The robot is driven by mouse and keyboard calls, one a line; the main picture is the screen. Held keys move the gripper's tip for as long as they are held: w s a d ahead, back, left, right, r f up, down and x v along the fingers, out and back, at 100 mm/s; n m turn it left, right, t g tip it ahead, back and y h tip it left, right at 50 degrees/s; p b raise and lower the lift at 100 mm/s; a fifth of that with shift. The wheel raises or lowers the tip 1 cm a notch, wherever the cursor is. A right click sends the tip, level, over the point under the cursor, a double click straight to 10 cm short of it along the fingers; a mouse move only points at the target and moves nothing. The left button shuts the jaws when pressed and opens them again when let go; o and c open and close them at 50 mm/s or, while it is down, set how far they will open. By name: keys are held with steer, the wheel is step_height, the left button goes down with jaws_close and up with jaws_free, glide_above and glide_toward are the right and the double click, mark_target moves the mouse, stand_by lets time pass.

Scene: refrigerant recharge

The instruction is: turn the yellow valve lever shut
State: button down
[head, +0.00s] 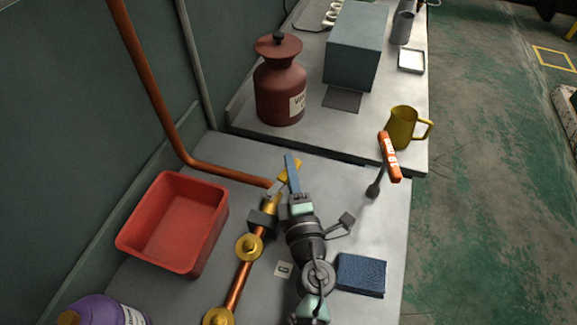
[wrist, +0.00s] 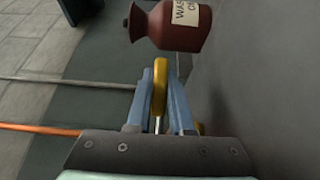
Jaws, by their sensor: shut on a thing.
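The yellow valve lever (wrist: 160,88) stands between the two blue fingers of my gripper (wrist: 161,92) in the wrist view. The fingers are shut on it. In the head view, my gripper (head: 291,172) is at the upper end of the copper pipe, and part of the yellow lever (head: 283,182) shows just left of the fingers. The valve sits on the copper pipe run (head: 239,283), above a dark clamp block (head: 263,220). My fingers hide part of the lever, so its exact angle to the pipe is hard to tell.
A red bin (head: 173,222) stands left of the pipe. A blue pad (head: 361,275) lies to the right. An orange-handled tool (head: 389,157) and a yellow mug (head: 403,128) are at the right edge. A dark red waste jar (head: 280,84) stands behind my gripper.

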steer(key=m+h+b, duration=0.1)
steer(key=h, duration=0.1)
steer(key=s+d+m+h, duration=0.1)
steer(key=h, duration=0.1)
steer(key=shift+f+m+b, duration=0.1)
steer(key=shift+m+b, duration=0.2)
steer(key=shift+b, duration=0.1)
steer(key=shift+s+d+m+h+b, duration=0.3)
steer(key=shift+m+h+b, duration=0.25)
steer(key=shift+h, duration=0.45)
steer(key=c, duration=0.8)
jaws_free()
steer(key=shift+r, duration=0.2)
